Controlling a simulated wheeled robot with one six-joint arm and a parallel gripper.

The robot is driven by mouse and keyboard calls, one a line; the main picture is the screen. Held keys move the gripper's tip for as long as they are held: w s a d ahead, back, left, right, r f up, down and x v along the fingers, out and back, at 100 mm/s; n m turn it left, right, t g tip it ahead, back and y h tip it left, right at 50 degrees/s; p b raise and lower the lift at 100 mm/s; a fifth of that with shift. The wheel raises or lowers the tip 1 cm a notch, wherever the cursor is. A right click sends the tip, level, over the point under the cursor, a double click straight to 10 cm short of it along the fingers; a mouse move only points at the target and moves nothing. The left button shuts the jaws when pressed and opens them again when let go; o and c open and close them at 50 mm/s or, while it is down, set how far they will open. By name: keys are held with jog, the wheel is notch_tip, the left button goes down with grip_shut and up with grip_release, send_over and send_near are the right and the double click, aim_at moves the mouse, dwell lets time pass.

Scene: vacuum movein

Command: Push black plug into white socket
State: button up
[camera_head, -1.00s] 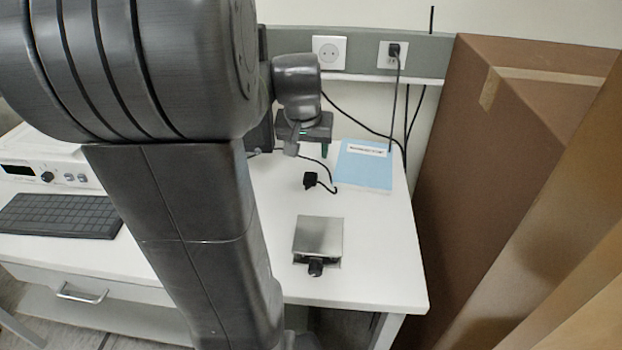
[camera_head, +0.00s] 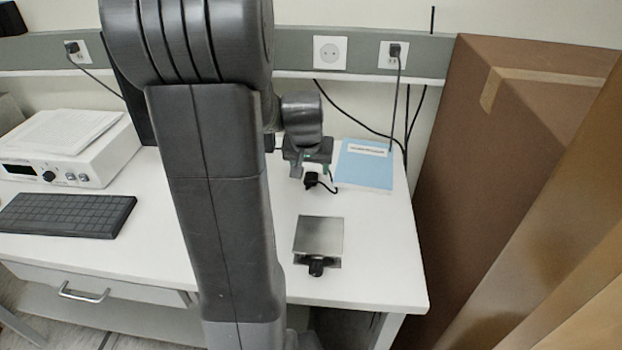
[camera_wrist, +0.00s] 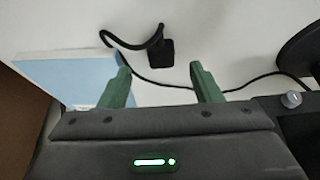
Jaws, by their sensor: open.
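The black plug (camera_head: 312,180) lies on the white desk with its cord beside it, left of the blue book. In the wrist view the plug (camera_wrist: 161,53) lies beyond and between the two green fingertips. My gripper (camera_head: 311,165) is open and empty, just behind the plug in the head view; it also shows in the wrist view (camera_wrist: 158,72). The fingers do not touch the plug. The white socket (camera_head: 329,53) is on the grey wall rail, with nothing in it.
A blue book (camera_head: 364,166) lies right of the plug. A metal block with a black knob (camera_head: 318,236) stands nearer the front edge. Another outlet (camera_head: 393,54) holds a plug and cord. Cardboard boxes (camera_head: 450,150) stand right of the desk. A keyboard (camera_head: 66,214) lies at left.

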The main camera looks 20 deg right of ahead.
aim_at(311, 176)
jog(key=shift+p+x, duration=0.35)
jog(key=shift+x, duration=2.05)
jog(key=shift+w+r, duration=0.1)
jog(key=shift+w, duration=0.1)
jog(key=shift+c, duration=0.2)
jog(key=c, duration=1)
